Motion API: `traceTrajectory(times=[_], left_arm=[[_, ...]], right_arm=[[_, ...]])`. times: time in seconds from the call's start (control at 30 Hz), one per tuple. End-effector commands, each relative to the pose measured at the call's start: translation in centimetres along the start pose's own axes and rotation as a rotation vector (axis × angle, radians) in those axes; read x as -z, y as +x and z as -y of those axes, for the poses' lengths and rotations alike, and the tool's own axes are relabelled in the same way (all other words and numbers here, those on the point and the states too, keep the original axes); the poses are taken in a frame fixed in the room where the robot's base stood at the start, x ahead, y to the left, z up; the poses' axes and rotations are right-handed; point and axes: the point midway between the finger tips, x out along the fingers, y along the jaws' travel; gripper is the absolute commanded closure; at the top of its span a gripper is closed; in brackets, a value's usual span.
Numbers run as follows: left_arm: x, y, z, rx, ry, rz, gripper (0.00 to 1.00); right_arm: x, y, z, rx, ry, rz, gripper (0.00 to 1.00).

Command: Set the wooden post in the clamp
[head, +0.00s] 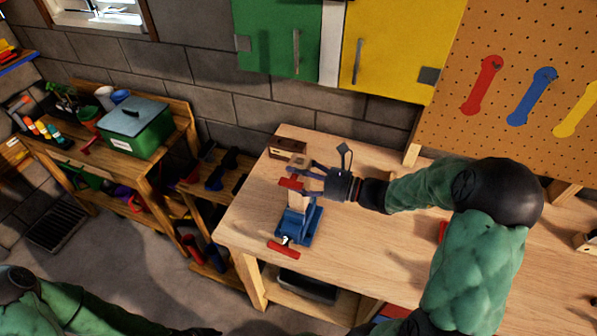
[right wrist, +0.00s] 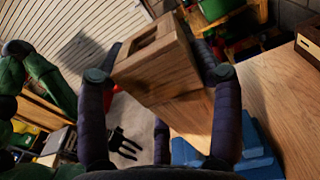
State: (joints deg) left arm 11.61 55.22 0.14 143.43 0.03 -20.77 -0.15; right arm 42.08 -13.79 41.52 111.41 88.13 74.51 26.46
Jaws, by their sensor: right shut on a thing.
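The wooden post (right wrist: 160,65) is between the two fingers of my right gripper (right wrist: 157,78), which is shut on it. Its top end has a square recess and it looks tilted in the right wrist view. In the head view my right gripper (head: 312,172) is above the blue clamp (head: 297,225) on the workbench. Lighter wood shows below the gripper, over the clamp; whether it sits between the jaws I cannot tell. The clamp has a red handle (head: 283,249) at its front.
A small wooden box (head: 288,147) stands behind the clamp on the workbench (head: 375,262). The bench top right of the clamp is mostly bare. Green (head: 280,38) and yellow (head: 400,45) cabinets hang above. A side bench with a green toolbox (head: 135,128) stands left.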

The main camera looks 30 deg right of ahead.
Motion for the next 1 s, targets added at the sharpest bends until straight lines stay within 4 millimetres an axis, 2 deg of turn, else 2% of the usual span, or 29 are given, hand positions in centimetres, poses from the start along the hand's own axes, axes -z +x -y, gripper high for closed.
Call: traceTrajectory(times=[0.4, 0.93, 0.97, 1.0], left_arm=[[0.1, 1.5, 0.5, 0.0, 0.0, 0.0, 0.6], [0.1, 1.8, 0.6, 0.0, 0.0, 0.0, 0.6], [0.1, 1.8, 0.6, 0.0, 0.0, 0.0, 0.6], [0.1, 1.8, 0.6, 0.0, 0.0, 0.0, 0.6]], right_arm=[[2.4, 0.0, 0.0, 0.0, 0.0, 0.001, 0.93], [2.9, 0.0, 0.0, 0.0, -0.001, 0.001, 0.93], [2.9, 0.0, 0.0, 0.0, -0.001, 0.001, 0.31], [2.9, 0.0, 0.0, 0.0, 0.0, 0.001, 0.2]])
